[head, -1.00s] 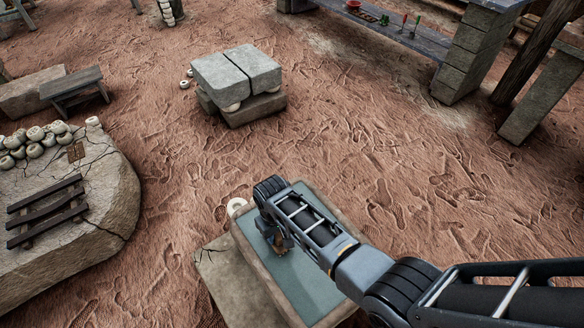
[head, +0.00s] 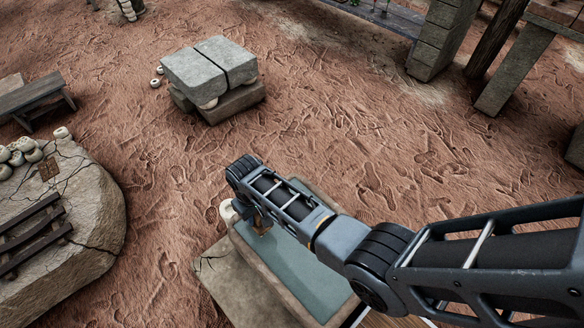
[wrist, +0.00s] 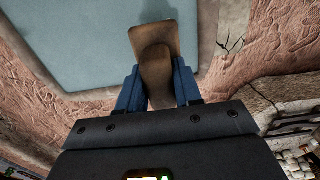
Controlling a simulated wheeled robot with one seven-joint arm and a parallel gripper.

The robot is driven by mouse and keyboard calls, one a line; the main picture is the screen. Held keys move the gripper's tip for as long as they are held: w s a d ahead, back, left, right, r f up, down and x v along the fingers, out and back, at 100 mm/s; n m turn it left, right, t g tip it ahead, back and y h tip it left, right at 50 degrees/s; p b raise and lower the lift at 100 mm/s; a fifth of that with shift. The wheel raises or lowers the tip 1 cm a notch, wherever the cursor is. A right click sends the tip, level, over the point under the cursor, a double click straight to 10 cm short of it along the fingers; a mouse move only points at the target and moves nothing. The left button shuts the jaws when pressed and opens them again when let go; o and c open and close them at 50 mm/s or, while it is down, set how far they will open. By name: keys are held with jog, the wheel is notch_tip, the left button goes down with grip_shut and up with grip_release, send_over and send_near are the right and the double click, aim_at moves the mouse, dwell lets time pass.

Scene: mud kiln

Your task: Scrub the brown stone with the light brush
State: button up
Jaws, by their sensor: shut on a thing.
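My gripper (wrist: 156,88) shows in the wrist view with a blue finger on each side of a brown, wood-like thing (wrist: 152,38), probably the brush. It is shut on this thing, which has a wide flat end and a rounded narrower part between the fingers. In the head view the held thing (head: 262,224) is a small brown patch under my wrist, over the far left part of a blue-grey slab top (head: 290,268). I cannot tell whether it touches the slab. I cannot make out a separate brown stone; my arm and gripper cover part of the slab.
The slab has a raised tan rim (wrist: 85,95) and stands beside a cracked stone block (head: 225,272). A pale round thing (head: 228,212) sits at its far left corner. A cracked stone bench (head: 85,225) is left, and stacked grey blocks (head: 212,70) stand behind. Footprinted ground between is clear.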

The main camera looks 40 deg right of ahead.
notch_tip(320, 180, up, 5)
jog(key=p, duration=0.3)
jog(key=shift+f+p, duration=0.1)
jog(key=shift+p, duration=0.25)
jog(key=shift+r+p, duration=0.3)
jog(key=shift+r, duration=0.1)
